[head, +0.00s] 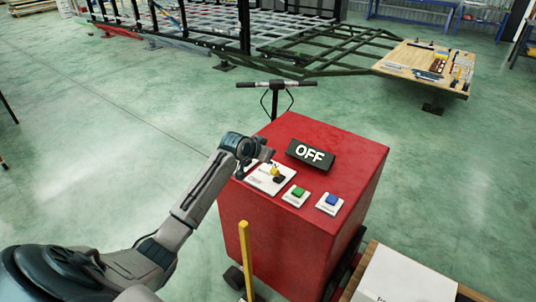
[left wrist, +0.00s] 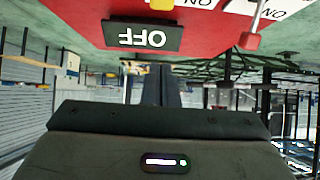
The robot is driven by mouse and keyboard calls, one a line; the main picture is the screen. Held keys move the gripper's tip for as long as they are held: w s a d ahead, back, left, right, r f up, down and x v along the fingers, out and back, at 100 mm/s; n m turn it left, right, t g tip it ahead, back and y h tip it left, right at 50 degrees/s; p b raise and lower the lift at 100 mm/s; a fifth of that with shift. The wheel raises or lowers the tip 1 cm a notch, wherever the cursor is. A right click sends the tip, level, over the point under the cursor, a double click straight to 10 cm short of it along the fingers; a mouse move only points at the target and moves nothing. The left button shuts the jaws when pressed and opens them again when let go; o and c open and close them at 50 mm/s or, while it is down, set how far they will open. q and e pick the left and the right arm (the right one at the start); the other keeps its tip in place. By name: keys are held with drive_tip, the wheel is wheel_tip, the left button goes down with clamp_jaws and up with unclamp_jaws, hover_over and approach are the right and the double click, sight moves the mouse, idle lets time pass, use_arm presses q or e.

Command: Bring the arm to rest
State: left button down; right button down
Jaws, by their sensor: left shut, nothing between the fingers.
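My left arm reaches in from the left in the head view. Its gripper (head: 268,154) is over the back left of the red cabinet's top (head: 345,160), close to a white switch plate (head: 262,180) with a yellow knob (head: 275,171). In the left wrist view the fingers (left wrist: 168,85) are together with nothing between them. A black sign reading OFF (head: 311,154) stands on the cabinet; it appears upside down in the left wrist view (left wrist: 142,36). A red-tipped lever (left wrist: 251,40) also shows there. My right gripper is not in view.
A green button (head: 298,191) and a blue button (head: 332,200) sit on the cabinet. A T-handle (head: 276,85) rises behind it. A yellow post (head: 245,260) and a white box (head: 405,280) are in front. The trailer frame and wooden board (head: 410,57) lie beyond. Floor at left is clear.

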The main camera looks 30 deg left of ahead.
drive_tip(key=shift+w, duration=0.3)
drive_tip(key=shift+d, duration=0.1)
